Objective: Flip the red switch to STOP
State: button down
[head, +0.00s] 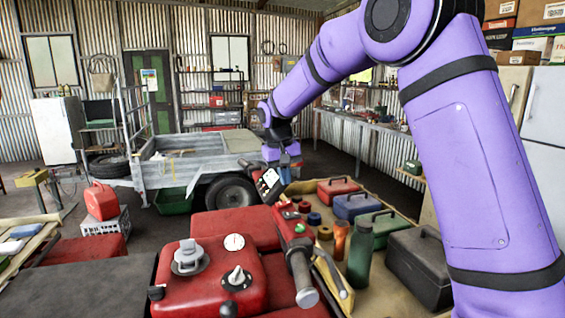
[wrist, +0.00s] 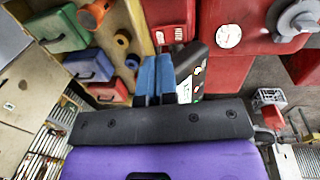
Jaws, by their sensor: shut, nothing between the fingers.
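My gripper (head: 283,165) is above and beyond the housing, near a black and white panel (head: 268,185). In the wrist view my gripper's blue fingers (wrist: 155,74) are together and empty, in front of the panel (wrist: 192,72), which they partly hide. Whether they touch anything cannot be told.
The quad's red body (head: 205,285) with a gauge fills the front. Toolboxes (head: 355,206), a green bottle (head: 360,255) and tape rolls crowd the bench to the right. A trailer (head: 190,160) stands behind; the floor between it and the quad is partly open.

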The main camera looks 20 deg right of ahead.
aim_at(283, 208)
jog(key=f, duration=0.6)
jog(key=shift+d, duration=0.4)
jog(key=shift+s+d+f+y, duration=0.1)
jog(key=shift+d+f+y, duration=0.2)
jog(key=shift+y, duration=0.2)
jog(key=shift+a+f, duration=0.1)
jog(key=shift+a, duration=0.05)
jog(key=shift+s+a+f, duration=0.1)
jog(key=shift+a, duration=0.8)
